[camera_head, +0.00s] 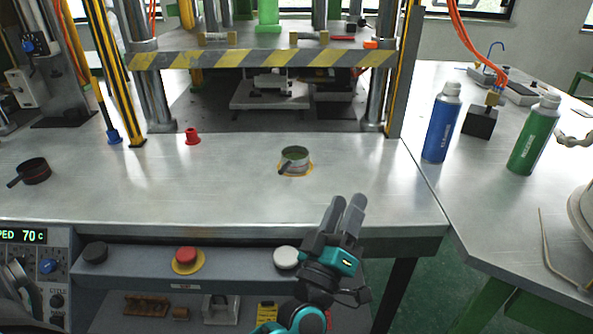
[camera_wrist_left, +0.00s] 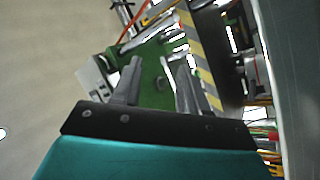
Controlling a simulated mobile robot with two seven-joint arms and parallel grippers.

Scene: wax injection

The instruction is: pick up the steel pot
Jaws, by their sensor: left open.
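The steel pot (camera_head: 294,158) is a small round metal pot with a dark handle pointing to the lower left. It stands upright on a yellow ring mark on the steel table (camera_head: 230,190). My left gripper (camera_head: 347,212) is in front and to the right of the pot, near the table's front edge, apart from it. Its two grey fingers are open with nothing between them. In the left wrist view the open fingers (camera_wrist_left: 157,80) also show, and the pot does not. My right gripper is not in view.
A dark pan (camera_head: 36,171) lies at the left of the table, and a red piece (camera_head: 192,136) stands near the press. The striped press bar (camera_head: 262,58) is behind. Blue (camera_head: 441,125) and green (camera_head: 533,135) bottles stand on the right table. Table around the pot is clear.

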